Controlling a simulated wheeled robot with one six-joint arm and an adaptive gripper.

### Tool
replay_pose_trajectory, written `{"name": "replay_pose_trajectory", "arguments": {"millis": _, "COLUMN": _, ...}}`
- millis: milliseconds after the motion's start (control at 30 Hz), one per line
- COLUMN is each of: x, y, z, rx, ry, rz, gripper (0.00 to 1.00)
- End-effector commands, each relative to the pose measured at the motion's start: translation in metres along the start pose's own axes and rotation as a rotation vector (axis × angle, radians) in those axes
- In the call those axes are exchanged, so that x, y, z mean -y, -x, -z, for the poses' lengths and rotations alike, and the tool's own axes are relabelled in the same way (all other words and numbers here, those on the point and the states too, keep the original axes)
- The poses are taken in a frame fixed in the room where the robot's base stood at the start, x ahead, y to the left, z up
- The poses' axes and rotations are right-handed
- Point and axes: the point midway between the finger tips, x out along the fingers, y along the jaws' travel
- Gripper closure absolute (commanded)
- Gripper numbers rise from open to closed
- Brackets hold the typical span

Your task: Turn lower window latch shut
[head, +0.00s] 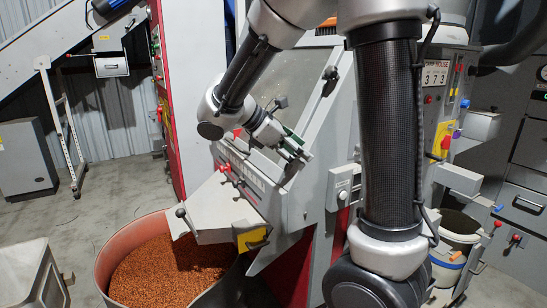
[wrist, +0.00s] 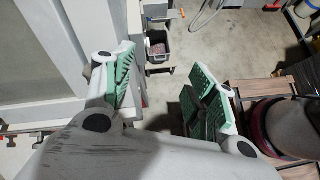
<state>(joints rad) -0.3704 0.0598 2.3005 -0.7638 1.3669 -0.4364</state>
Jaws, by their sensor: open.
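The machine's sloped window (head: 264,165) is in the middle of the head view, partly hidden by my arm. A latch with a dark handle (head: 330,80) stands at the window frame's upper right. The lower latch cannot be told clearly; the area by the lower frame is partly covered by my gripper (head: 297,150). My gripper is close in front of the window's right side. In the wrist view my gripper (wrist: 163,88) has its green-padded fingers wide apart, with nothing between them. A small dark rounded part (wrist: 87,70) shows beside the left finger; I cannot tell what it is.
A red-rimmed tub (head: 105,262) of copper-coloured granules stands below the machine's grey chute (head: 215,205). A control panel with the number 373 (head: 436,73) is at the right. A white bucket (head: 455,232) stands low right.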

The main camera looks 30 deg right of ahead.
Motion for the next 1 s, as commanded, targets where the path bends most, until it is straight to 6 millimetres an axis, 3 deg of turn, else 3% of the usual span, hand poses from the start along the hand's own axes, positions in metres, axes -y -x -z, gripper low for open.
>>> {"name": "replay_pose_trajectory", "arguments": {"millis": 567, "x": -0.057, "y": 0.031, "z": 0.044, "rx": 0.283, "ry": 0.325, "rz": -0.165, "gripper": 0.43}}
{"name": "replay_pose_trajectory", "arguments": {"millis": 1000, "x": -0.071, "y": -0.029, "z": 0.029, "rx": 0.288, "ry": 0.329, "rz": -0.166, "gripper": 0.43}}
